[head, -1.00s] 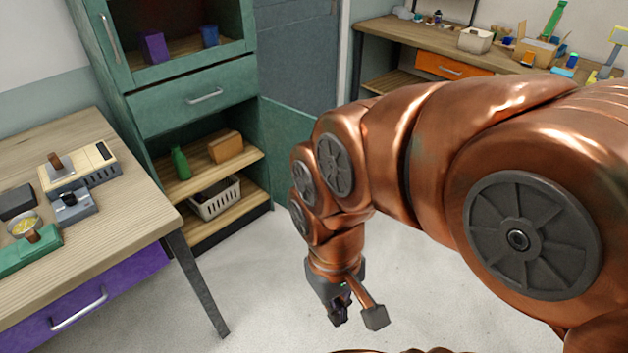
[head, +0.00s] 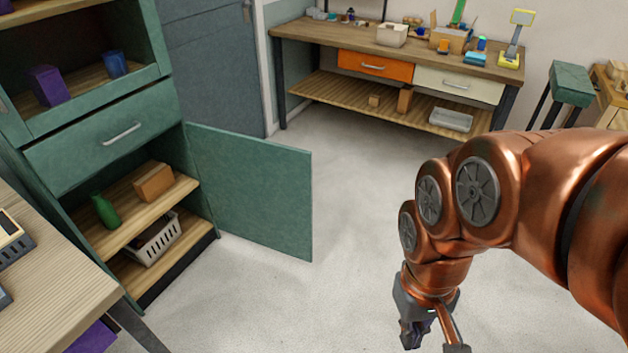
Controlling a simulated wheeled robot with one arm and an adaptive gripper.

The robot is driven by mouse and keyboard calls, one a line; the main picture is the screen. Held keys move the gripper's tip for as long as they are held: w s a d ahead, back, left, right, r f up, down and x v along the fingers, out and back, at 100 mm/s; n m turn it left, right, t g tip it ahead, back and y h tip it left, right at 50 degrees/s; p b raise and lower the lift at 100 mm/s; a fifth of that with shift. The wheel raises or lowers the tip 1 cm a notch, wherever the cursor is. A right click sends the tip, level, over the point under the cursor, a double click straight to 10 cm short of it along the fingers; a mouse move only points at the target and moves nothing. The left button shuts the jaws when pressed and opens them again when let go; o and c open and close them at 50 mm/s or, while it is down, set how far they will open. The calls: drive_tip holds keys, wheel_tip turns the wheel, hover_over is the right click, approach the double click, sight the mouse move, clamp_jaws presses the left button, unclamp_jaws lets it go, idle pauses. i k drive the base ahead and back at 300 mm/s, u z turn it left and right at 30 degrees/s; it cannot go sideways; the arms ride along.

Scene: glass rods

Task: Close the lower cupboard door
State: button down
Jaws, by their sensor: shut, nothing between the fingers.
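The lower cupboard door (head: 255,190) is a flat green panel standing wide open. It is hinged at the right side of the green cupboard (head: 102,138) and reaches out to the right over the floor. The open lower compartment shows a green bottle (head: 106,211) and a brown box (head: 154,183) on a shelf, with a white basket (head: 153,242) below. My gripper (head: 430,343) hangs at the bottom right, right of the door's free edge and apart from it. It is shut and empty; its tips are near the picture's lower edge.
A wooden table (head: 60,270) stands at the lower left, close to the cupboard's front. A workbench (head: 300,34) with an orange drawer stands at the back. The grey floor (head: 345,215) between the door and my arm is clear.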

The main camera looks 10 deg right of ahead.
sight(258, 191)
drive_tip(key=z, duration=0.5)
drive_tip(key=i, duration=3.95)
drive_tip(key=u, duration=2.8)
drive_tip(key=k, duration=0.5)
drive_tip(key=z, duration=0.1)
